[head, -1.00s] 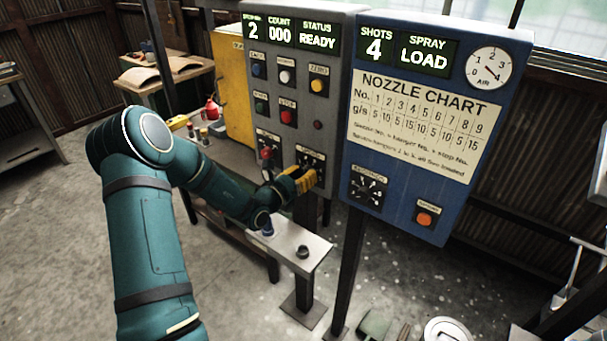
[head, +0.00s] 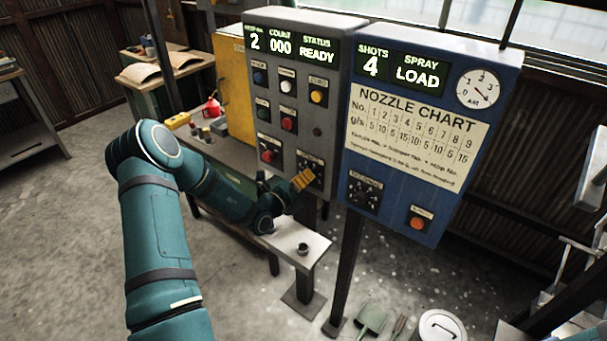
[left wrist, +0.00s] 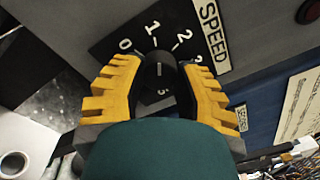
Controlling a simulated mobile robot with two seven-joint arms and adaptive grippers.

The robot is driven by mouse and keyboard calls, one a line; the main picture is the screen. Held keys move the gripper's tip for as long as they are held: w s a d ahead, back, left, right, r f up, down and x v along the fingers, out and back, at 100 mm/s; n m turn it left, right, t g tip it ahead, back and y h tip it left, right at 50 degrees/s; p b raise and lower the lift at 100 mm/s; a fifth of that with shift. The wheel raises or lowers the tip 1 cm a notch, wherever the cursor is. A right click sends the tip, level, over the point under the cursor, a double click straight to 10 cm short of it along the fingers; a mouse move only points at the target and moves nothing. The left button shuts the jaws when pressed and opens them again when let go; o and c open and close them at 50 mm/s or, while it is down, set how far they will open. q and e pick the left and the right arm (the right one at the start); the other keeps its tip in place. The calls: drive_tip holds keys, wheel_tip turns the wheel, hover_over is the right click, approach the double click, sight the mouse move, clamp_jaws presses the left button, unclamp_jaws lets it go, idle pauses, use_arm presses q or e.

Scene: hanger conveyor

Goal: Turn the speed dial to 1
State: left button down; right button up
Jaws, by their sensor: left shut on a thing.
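The speed dial (left wrist: 160,72) is a black knob on a black plate marked 0, 1, 2, 3 and 5 beside a SPEED label (left wrist: 211,30). Its short white line points up in the left wrist view, at about the 1 mark. My left gripper (left wrist: 160,80) has its yellow fingers on both sides of the knob, shut on it. In the head view the left gripper (head: 303,179) is at the lower right of the grey control panel (head: 262,190) and hides much of the dial. My right gripper is not in view.
A blue panel (head: 400,212) with a nozzle chart, a round gauge, a second dial (head: 364,194) and an orange button (head: 417,223) stands just right. A red knob (head: 267,155) is left of my gripper. A narrow bench (head: 285,243) lies below.

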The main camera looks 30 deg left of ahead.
use_arm(q)
drive_tip(key=shift+a+r+n, duration=0.1)
drive_tip(key=shift+r+n, duration=0.05)
drive_tip(key=shift+n, duration=0.45)
drive_tip(key=c, duration=0.6)
unclamp_jaws()
drive_tip(key=s, duration=0.4)
drive_tip(key=s+a, duration=0.1)
drive_tip(key=s, duration=0.7)
drive_tip(key=shift+a+f, duration=0.15)
drive_tip(key=shift+f, duration=0.15)
drive_tip(key=shift+w, duration=0.1)
